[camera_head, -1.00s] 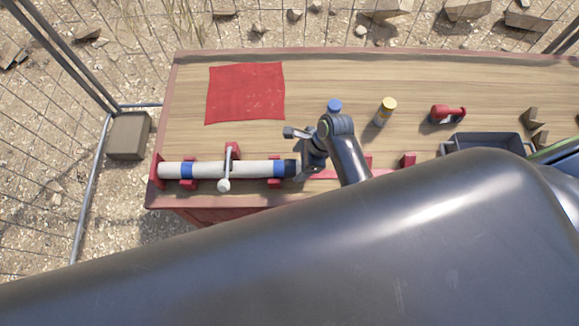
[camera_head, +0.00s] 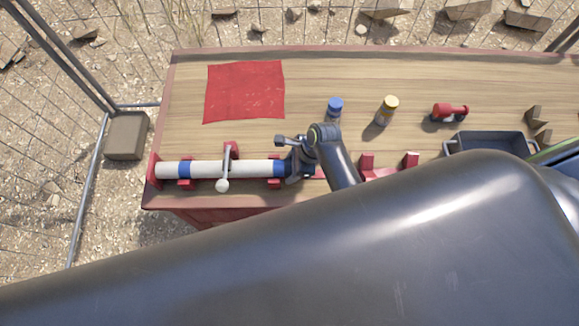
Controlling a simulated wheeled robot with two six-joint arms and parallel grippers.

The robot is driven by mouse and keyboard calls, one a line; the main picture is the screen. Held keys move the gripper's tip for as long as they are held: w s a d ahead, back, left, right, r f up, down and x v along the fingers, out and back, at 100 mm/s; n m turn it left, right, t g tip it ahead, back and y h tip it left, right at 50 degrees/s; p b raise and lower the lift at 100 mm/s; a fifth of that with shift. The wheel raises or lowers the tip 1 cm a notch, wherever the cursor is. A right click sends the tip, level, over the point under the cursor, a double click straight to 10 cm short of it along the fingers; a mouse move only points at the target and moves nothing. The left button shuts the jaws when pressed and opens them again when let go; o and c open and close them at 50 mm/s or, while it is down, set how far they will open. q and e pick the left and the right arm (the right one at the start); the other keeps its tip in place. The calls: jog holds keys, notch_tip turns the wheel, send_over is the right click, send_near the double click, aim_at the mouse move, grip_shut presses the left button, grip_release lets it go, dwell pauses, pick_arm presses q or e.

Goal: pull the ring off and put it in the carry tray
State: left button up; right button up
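A white tube (camera_head: 205,169) with blue bands lies along the front left of the bench in red supports, with a red clamp with a white-knobbed lever (camera_head: 222,185) across it. My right gripper (camera_head: 291,168) is at the tube's right end, over its dark end part. The gripper and wrist hide that end, so I cannot pick out the ring or tell whether the fingers are closed on it. The dark grey carry tray (camera_head: 459,146) stands at the right of the bench, partly hidden by my arm. My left gripper is not in view.
A red cloth (camera_head: 245,92) lies at the back left. A blue-capped container (camera_head: 334,107), a yellow-capped bottle (camera_head: 386,111) and a red object (camera_head: 449,112) stand behind my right wrist. A red support (camera_head: 368,161) is right of the tube. My large dark arm link covers the foreground.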

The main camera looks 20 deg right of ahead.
jog(key=shift+c, duration=1.1)
jog(key=shift+s+d+p, duration=0.15)
jog(key=shift+d+p, duration=0.15)
jog(key=shift+d, duration=0.25)
jog(key=shift+s+d+p, duration=0.15)
jog(key=shift+d+p, duration=0.15)
jog(key=shift+d, duration=0.2)
jog(key=shift+s+d+p, duration=0.15)
jog(key=shift+s+d, duration=0.05)
jog(key=shift+d, duration=0.35)
jog(key=shift+s+d+p, duration=0.15)
jog(key=shift+d, duration=0.4)
jog(key=shift+s+d, duration=0.2)
jog(key=shift+d, duration=0.55)
jog(key=shift+s+d, duration=0.2)
jog(key=shift+d, duration=0.6)
jog(key=shift+s+d, duration=0.2)
jog(key=shift+d, duration=0.55)
notch_tip(320, 180, up, 8)
jog(key=shift+f, duration=0.2)
